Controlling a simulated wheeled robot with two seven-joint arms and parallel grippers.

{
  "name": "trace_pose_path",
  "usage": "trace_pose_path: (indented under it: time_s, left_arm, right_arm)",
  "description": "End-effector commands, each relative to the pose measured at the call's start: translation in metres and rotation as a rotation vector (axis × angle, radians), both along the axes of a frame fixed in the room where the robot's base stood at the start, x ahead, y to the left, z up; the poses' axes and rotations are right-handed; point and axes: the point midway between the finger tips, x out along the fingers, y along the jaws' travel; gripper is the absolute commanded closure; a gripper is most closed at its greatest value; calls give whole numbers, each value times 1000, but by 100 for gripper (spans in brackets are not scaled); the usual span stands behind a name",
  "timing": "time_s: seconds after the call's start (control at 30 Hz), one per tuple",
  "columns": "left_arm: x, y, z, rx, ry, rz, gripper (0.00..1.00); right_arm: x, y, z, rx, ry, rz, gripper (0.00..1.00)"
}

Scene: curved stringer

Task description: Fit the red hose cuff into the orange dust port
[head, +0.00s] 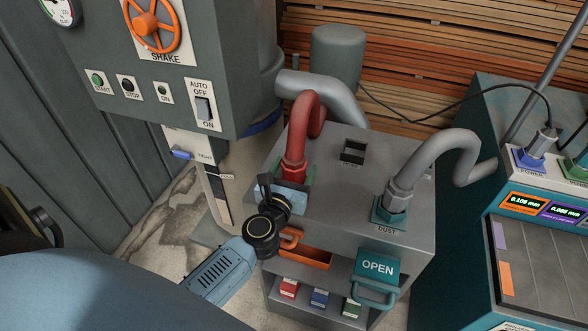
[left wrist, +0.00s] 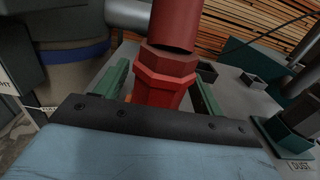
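The red hose cuff (head: 294,168) is at the lower end of a curved red hose, upright over the left part of the grey cabinet top. In the left wrist view the faceted cuff (left wrist: 165,78) stands between my fingers. My left gripper (head: 294,182) is around the cuff, its green fingers one on each side; in the left wrist view the gripper (left wrist: 162,95) shows small gaps beside the cuff, so it looks open. The cuff's lower end is hidden by the gripper. A sliver of orange shows beside it, but I cannot make out the dust port. My right gripper is not in view.
A grey hose (head: 432,152) runs into a green socket (head: 389,213) labelled DUST. A square dark socket (head: 353,152) is empty. An orange tray (head: 306,258) and an OPEN handle (head: 377,268) are on the cabinet front. The control panel stands close on the left.

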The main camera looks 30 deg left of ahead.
Motion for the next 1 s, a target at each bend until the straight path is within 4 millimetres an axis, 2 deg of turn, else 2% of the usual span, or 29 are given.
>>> trace_pose_path:
  time_s: [0.33, 0.8, 1.0]
  left_arm:
    - [-3, -1, 4, 0, 1, -1, 31]
    - [-92, -22, 1, 0, 2, 0, 31]
    - [-112, -27, 2, 0, 1, 0, 31]
  right_arm:
    - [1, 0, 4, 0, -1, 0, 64]
    - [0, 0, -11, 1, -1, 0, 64]
    - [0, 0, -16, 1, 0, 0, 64]
